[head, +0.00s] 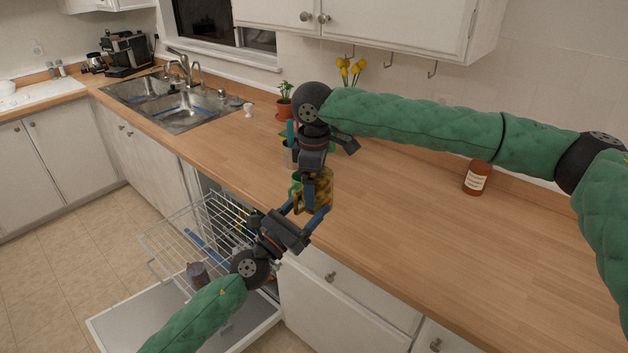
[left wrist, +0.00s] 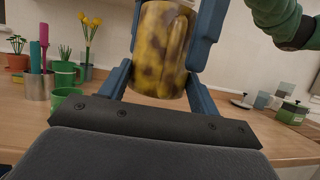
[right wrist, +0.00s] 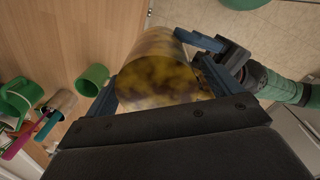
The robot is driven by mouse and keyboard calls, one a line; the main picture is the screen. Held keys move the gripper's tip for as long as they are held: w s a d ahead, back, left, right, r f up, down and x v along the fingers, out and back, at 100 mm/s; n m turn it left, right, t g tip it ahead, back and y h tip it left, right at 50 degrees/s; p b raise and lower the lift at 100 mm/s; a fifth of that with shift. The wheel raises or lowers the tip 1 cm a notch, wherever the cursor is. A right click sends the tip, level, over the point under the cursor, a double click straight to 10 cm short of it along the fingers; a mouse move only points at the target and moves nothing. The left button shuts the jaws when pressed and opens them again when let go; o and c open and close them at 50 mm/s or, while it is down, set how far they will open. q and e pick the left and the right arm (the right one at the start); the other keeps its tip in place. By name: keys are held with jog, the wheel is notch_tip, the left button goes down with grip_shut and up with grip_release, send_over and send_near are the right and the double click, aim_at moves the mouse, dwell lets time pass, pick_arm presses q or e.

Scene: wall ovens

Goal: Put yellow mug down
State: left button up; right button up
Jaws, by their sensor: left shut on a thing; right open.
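The yellow mug (head: 321,190), mottled with dark brown, is held in the air near the counter's front edge, above the open dishwasher's side. My left gripper (head: 311,207) comes from below and is shut on it. The mug fills the space between the fingers in the left wrist view (left wrist: 162,50). My right gripper (head: 318,178) reaches down from above and is open, with its fingers on either side of the mug. In the right wrist view the mug (right wrist: 160,72) sits between these fingers; whether they touch it is unclear.
The wooden counter (head: 410,215) is clear to the right, up to a brown bottle (head: 476,179). Green mugs (left wrist: 66,97) and a metal utensil holder (left wrist: 38,86) stand close behind my grippers. The dishwasher rack (head: 170,240) is pulled out below. A sink (head: 190,108) lies left.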

jog(key=c, duration=1)
pick_arm(q)
jog(key=o, duration=0.7)
pick_arm(e)
jog(key=shift+c, duration=1.2)
pick_arm(q)
jog(key=o, duration=0.5)
jog(key=shift+o, duration=0.2)
jog(key=shift+s, duration=0.1)
